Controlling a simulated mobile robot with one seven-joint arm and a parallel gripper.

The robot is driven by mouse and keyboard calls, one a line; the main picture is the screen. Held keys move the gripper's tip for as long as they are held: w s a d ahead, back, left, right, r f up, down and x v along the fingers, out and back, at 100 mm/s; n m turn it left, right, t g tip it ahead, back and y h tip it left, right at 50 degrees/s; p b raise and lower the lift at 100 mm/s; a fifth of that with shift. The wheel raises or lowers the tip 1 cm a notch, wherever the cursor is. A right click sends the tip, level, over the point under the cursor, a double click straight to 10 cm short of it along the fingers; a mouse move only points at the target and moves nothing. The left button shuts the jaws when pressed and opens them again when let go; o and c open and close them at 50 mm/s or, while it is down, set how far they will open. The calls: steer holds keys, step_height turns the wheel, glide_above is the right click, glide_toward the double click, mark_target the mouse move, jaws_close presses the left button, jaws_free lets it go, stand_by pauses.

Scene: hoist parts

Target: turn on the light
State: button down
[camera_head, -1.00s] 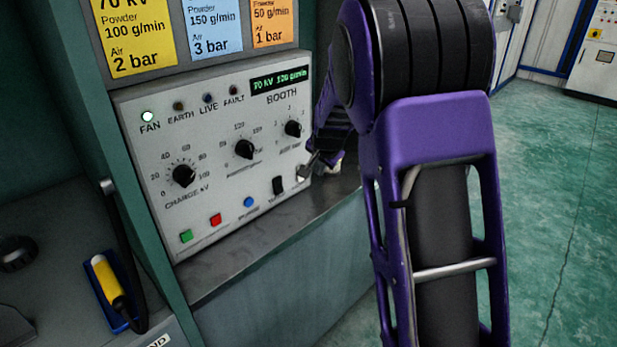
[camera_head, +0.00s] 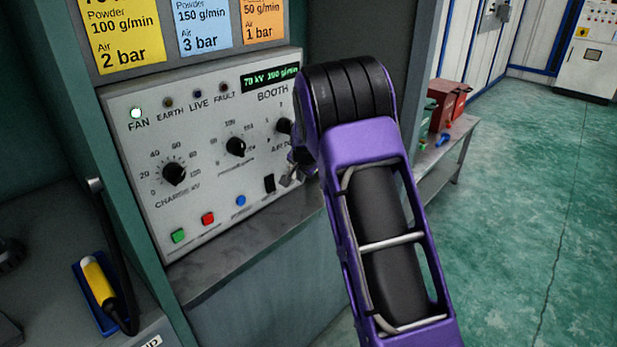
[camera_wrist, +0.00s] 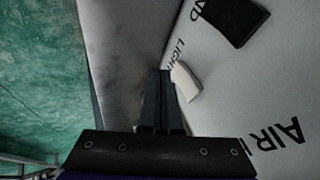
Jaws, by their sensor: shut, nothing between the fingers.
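The light switch (camera_wrist: 185,82) is a small pale rocker labelled LIGHT on the light grey control panel (camera_head: 212,185). In the wrist view it sits just right of my gripper's fingertips (camera_wrist: 160,76). The fingers are together, with nothing held. They lie close beside the switch; whether they touch it I cannot tell. In the head view my gripper (camera_head: 290,180) is at the panel's lower right corner, and the switch is hard to make out there. A black rocker (camera_wrist: 235,18) is farther up and right in the wrist view; it also shows in the head view (camera_head: 269,183).
The panel also has knobs, a green button (camera_head: 179,236), a red button (camera_head: 208,218) and a blue button (camera_head: 240,200). A metal ledge (camera_head: 215,262) runs below it. Green floor there is open.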

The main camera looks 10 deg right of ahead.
steer(key=shift+w+a, duration=0.25)
steer(key=shift+w, duration=0.15)
steer(key=shift+w+a+f, duration=0.15)
steer(key=shift+w+f, duration=0.05)
steer(key=shift+w, duration=0.05)
steer(key=shift+r, duration=0.1)
steer(key=shift+r+p, duration=0.45)
steer(key=shift+r, duration=0.35)
